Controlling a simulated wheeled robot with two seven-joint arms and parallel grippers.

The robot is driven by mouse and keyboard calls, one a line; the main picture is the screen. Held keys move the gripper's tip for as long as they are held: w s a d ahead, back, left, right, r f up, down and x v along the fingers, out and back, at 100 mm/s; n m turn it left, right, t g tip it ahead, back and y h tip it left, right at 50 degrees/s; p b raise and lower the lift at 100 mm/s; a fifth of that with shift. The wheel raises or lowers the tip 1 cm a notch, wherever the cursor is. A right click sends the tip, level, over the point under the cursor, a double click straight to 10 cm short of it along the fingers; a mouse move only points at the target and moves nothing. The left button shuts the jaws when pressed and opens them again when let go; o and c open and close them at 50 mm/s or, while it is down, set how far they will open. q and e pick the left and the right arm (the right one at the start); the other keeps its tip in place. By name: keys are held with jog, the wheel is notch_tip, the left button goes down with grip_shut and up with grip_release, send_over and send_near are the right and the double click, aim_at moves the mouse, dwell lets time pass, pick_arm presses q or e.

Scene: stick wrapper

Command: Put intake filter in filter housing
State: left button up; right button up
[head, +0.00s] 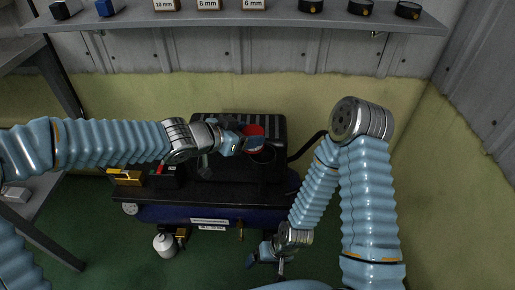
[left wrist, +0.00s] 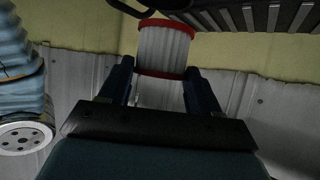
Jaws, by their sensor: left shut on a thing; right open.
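The intake filter (left wrist: 163,48) is a white pleated cylinder with red end rims. My left gripper (left wrist: 158,78) is shut on it, one finger on each side. In the head view the filter's red end (head: 254,130) shows above the black compressor. The filter housing (head: 263,156) appears as a dark round cup just below the filter, partly hidden by it. In the left wrist view a dark curved rim (left wrist: 150,14) lies close to the filter's far end; I cannot tell whether they touch. My right gripper (head: 270,260) is open, low in front of the compressor's right side.
The compressor has a black ribbed cover (head: 215,122) and a dark blue tank (head: 160,214). A wall shelf (head: 235,17) with boxes and black round parts runs above. A black hose (head: 307,146) leaves the compressor's right side.

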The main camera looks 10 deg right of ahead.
aim_at(257, 149)
pick_arm(q)
jog(key=d+f, duration=0.1)
jog(key=d+f+b, duration=0.1)
jog(key=f+b, duration=0.1)
jog(key=f, duration=0.1)
jog(key=shift+w+d, duration=0.2)
jog(key=shift+d, duration=0.2)
notch_tip(257, 149, down, 3)
jog(key=shift+d+r+b, duration=0.15)
jog(key=shift+b, duration=0.85)
pick_arm(e)
jog(key=f, duration=0.5)
jog(key=shift+d+f, duration=0.1)
jog(key=shift+d, duration=0.1)
pick_arm(q)
jog(key=shift+f, duration=0.25)
jog(key=o, duration=1.1)
jog(key=shift+c, duration=0.2)
pick_arm(e)
jog(key=shift+f, duration=0.1)
pick_arm(q)
jog(key=shift+r, duration=0.15)
